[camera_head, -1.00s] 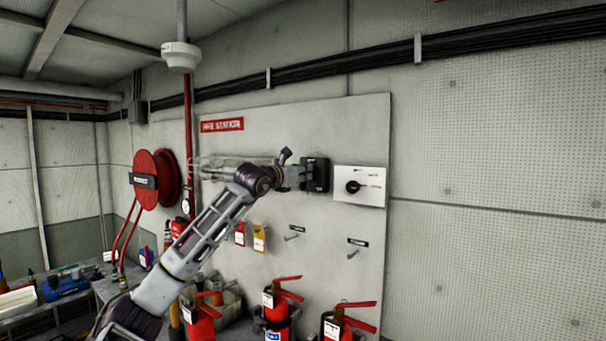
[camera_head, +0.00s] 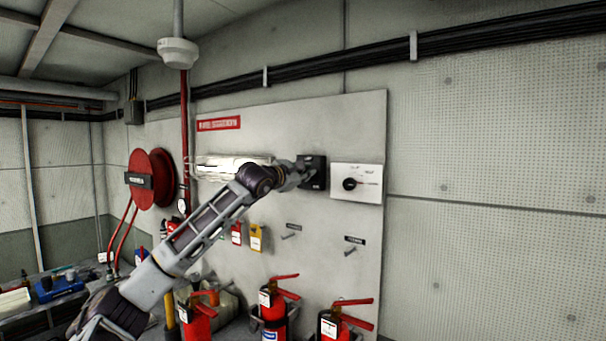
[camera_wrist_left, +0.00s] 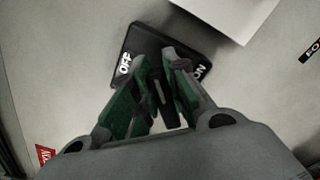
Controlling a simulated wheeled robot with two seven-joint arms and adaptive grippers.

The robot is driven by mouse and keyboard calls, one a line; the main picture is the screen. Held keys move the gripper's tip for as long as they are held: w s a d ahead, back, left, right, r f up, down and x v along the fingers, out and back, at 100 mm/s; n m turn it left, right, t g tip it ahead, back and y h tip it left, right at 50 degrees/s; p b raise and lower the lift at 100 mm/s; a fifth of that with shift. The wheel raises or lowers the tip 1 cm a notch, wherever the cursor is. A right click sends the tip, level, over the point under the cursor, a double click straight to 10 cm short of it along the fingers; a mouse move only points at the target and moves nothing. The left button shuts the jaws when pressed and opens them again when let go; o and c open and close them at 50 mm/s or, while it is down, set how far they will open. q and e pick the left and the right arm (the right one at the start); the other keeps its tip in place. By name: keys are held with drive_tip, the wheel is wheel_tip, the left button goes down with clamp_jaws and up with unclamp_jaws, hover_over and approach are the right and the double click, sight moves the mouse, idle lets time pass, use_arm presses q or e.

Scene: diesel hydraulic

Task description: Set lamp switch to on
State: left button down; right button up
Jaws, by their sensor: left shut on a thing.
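The lamp switch is a black box (camera_head: 318,180) on the wall panel. In the left wrist view the box (camera_wrist_left: 143,40) carries the words OFF at left and ON at right. My left gripper (camera_head: 296,174) is at the box, and its green-padded fingers (camera_wrist_left: 166,72) show in the wrist view. It is shut on the switch lever, which the fingers mostly hide, and it sits toward the ON side. The tube lamp (camera_head: 230,164) left of the switch glows bright white. My right gripper is not in view.
A white box with a black knob (camera_head: 357,184) is close to the right of the switch. Below are hooks, a yellow tag (camera_head: 256,238) and red fire extinguishers (camera_head: 272,305). A red hose reel (camera_head: 152,180) is at left. The wall at right is clear.

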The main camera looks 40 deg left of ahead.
use_arm(q)
drive_tip(key=m, duration=0.3)
drive_tip(key=f+m, duration=0.1)
drive_tip(key=shift+d, duration=0.3)
drive_tip(key=m, duration=0.2)
drive_tip(key=f+m, duration=0.1)
drive_tip(key=m, duration=0.1)
drive_tip(key=shift+w+d+m, duration=0.1)
drive_tip(key=shift+m, duration=0.3)
drive_tip(key=c, duration=1.4)
unclamp_jaws()
drive_tip(key=shift+s+r, duration=0.1)
drive_tip(key=shift+s, duration=0.15)
drive_tip(key=shift+s+d, duration=0.1)
drive_tip(key=shift+s, duration=2.05)
